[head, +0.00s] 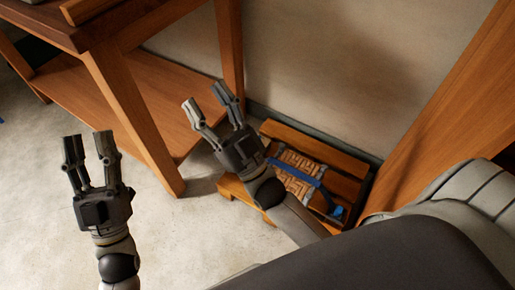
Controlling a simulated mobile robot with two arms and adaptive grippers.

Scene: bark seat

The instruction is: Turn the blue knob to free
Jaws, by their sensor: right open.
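A small blue part (337,212), which looks like the blue knob, sits at the lower right end of a blue strap (308,178). The strap runs across woven bark pads (301,161) on a low slatted wooden seat (290,137). The knob is small and its setting cannot be read. My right gripper (206,96) is open and empty, up and left of the seat, with its arm passing in front of the seat's left part. My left gripper (89,136) is open and empty over the floor at the left, well apart from the seat.
A wooden table (110,75) with a lower shelf stands at the upper left, its legs close to my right gripper. A wall (345,60) is behind the seat and a wooden panel (440,110) stands to its right. Pale floor (185,235) is clear between my arms.

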